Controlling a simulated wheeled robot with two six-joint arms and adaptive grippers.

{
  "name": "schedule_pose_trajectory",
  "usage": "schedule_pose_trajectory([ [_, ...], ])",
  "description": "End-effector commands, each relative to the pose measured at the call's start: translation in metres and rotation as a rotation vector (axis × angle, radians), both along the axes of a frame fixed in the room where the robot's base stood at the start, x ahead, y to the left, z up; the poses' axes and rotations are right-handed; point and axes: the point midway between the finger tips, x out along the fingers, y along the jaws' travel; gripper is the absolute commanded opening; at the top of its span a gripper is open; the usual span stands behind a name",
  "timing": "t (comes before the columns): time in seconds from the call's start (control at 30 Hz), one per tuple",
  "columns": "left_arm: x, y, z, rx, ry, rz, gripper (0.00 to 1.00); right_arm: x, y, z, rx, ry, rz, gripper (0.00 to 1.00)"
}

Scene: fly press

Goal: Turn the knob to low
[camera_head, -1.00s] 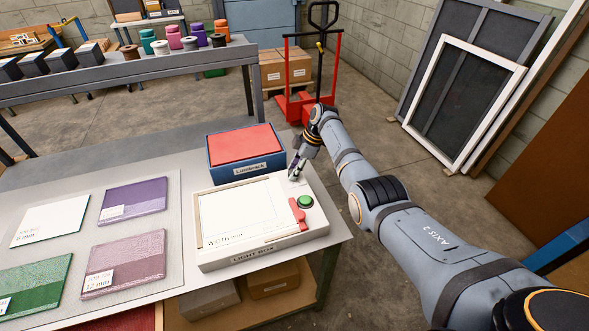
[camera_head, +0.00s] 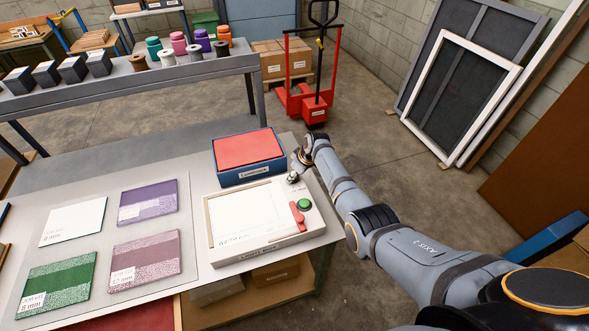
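The light box (camera_head: 265,252) is a cream box with a bright white panel, at the front right of the table. Its right-hand control strip carries a round green button (camera_head: 304,204) and a red lever-like part (camera_head: 297,215). My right gripper (camera_head: 292,179) points down over the far end of this strip, close to the box. It covers that end, so I cannot make out a knob there, or whether the fingers touch anything. The fingers are too small and foreshortened to show whether they are open. My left gripper is out of view.
A blue box with a red top (camera_head: 248,150) stands right behind the light box, close to my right gripper. Several colour sample plates (camera_head: 145,258) lie to the left. A rear bench (camera_head: 130,83) holds spools and jars. A red pallet truck (camera_head: 312,112) stands beyond.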

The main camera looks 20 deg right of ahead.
Motion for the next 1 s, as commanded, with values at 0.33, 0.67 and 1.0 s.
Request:
schedule_pose_trajectory([
  [0.33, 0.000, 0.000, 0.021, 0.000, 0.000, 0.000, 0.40, -0.001, 0.002, 0.002, 0.000, 0.000, -0.220, 0.01],
  [0.67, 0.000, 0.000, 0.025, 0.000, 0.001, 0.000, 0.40, -0.001, 0.001, 0.000, -0.001, 0.001, -0.308, 0.01],
  [1.0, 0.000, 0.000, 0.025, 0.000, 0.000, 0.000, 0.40, -0.001, 0.001, 0.000, 0.000, 0.000, -0.317, 0.01],
])
